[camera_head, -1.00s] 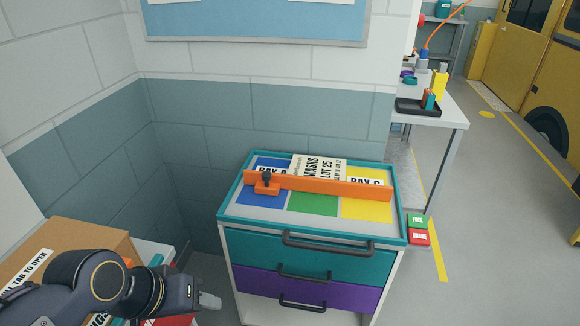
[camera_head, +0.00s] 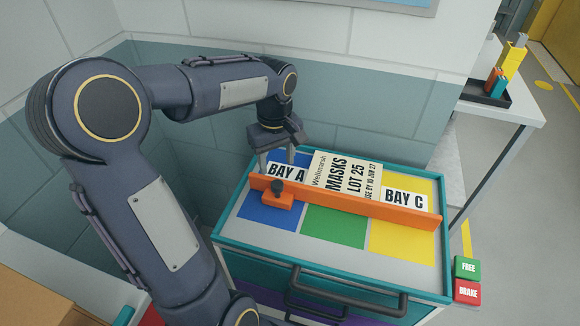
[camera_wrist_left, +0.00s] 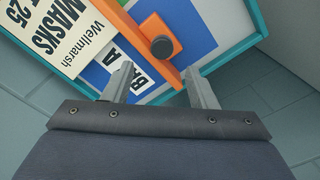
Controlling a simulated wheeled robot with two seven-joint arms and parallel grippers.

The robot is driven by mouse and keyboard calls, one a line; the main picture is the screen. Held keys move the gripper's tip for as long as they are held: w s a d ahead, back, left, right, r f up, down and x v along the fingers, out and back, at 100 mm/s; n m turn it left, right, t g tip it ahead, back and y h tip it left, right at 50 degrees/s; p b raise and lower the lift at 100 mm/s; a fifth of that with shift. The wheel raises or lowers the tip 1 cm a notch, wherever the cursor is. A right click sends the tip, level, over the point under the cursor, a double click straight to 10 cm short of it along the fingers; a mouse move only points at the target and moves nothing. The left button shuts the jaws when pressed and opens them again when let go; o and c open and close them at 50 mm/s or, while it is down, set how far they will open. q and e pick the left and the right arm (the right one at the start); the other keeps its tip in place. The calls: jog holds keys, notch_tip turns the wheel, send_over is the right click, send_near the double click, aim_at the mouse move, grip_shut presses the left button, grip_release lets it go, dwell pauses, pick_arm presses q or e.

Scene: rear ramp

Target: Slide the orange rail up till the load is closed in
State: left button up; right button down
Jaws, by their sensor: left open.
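The orange rail (camera_head: 345,206) lies across the cart's teal-rimmed top (camera_head: 330,259). A block with a black knob (camera_head: 277,187) is at its left end; the knob also shows in the wrist view (camera_wrist_left: 162,47). The load, a cream masks box (camera_head: 346,176) marked LOT 25, is behind the rail, between the BAY A (camera_head: 287,172) and BAY C (camera_head: 404,199) labels. My left gripper (camera_head: 277,160) is open and empty at the back left of the cart top, beyond the rail. In the wrist view its fingers (camera_wrist_left: 158,72) point toward the rail and knob, apart from the knob.
Blue, green (camera_head: 333,227) and yellow panels mark the cart top. FREE (camera_head: 468,267) and BRAKE (camera_head: 467,291) blocks are at its right side. A wall stands close behind. A white table (camera_head: 510,104) is at right. A cardboard box (camera_head: 30,298) is at lower left.

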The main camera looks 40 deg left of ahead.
aim_at(277, 184)
pick_arm(q)
notch_tip(277, 184, down, 7)
jog(key=shift+s+f, duration=0.1)
jog(key=shift+s, duration=0.05)
dwell(0.4)
grip_shut()
jog(key=shift+s+d, duration=0.1)
